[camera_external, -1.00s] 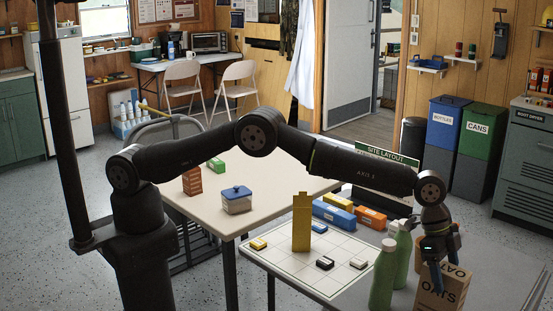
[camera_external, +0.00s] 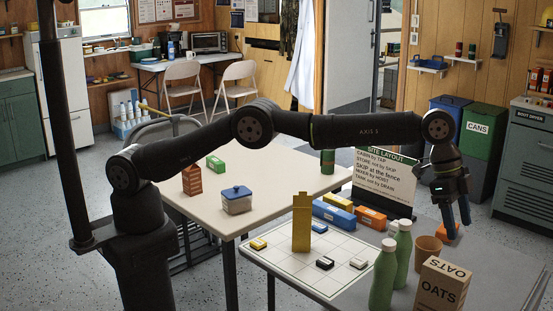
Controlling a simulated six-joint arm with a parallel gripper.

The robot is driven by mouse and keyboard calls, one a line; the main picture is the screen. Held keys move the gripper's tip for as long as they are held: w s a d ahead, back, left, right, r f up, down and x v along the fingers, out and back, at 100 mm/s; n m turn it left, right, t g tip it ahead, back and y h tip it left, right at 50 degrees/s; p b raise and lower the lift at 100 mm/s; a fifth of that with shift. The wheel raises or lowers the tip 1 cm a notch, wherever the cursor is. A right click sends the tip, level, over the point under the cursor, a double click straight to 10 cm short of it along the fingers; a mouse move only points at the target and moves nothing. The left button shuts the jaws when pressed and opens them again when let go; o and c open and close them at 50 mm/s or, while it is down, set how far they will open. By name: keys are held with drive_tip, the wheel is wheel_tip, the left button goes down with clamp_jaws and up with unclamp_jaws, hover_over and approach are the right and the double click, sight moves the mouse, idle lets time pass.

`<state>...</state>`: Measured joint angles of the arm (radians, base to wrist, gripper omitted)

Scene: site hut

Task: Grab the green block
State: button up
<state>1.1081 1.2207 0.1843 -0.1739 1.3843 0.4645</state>
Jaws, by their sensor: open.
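A small green block (camera_external: 215,164) lies on the cream table (camera_external: 285,172) at the left, behind an orange-red brick-like block (camera_external: 192,180). My gripper (camera_external: 457,231) is far from it, at the right side of the picture. The gripper looks empty.
A blue-lidded jar (camera_external: 236,201) stands near the green block. A green cylinder (camera_external: 327,162) stands below my forearm. The sign (camera_external: 385,178), green bottles (camera_external: 383,273), brown cup (camera_external: 428,249), oats box (camera_external: 441,287) and yellow tower (camera_external: 302,223) crowd the grid-board side.

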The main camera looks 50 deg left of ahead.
drive_tip(key=w+a+r+t+y, duration=0.1)
drive_tip(key=w+a+r, duration=0.2)
drive_tip(key=w+a, duration=2.4)
drive_tip(key=w+a+y, duration=0.1)
drive_tip(key=w+a, duration=0.3)
drive_tip(key=a, duration=0.9)
drive_tip(key=w+a, duration=0.5)
drive_tip(key=a, duration=0.7)
drive_tip(key=w+a+y, duration=0.1)
drive_tip(key=w+a, duration=0.3)
drive_tip(key=a, duration=0.9)
drive_tip(key=s+a, duration=0.1)
drive_tip(key=a, duration=1.2)
drive_tip(key=m+g+y, duration=0.1)
drive_tip(key=m, duration=0.1)
hover_over(216, 164)
drive_tip(key=w+a, duration=0.2)
drive_tip(key=a, duration=0.2)
wheel_tip(216, 164, down, 22)
drive_tip(key=shift+w+a+f, duration=0.1)
drive_tip(key=shift+f, duration=0.15)
drive_tip(key=shift+w+f, duration=0.2)
drive_tip(key=shift+f, duration=3)
drive_tip(key=c, duration=1.1)
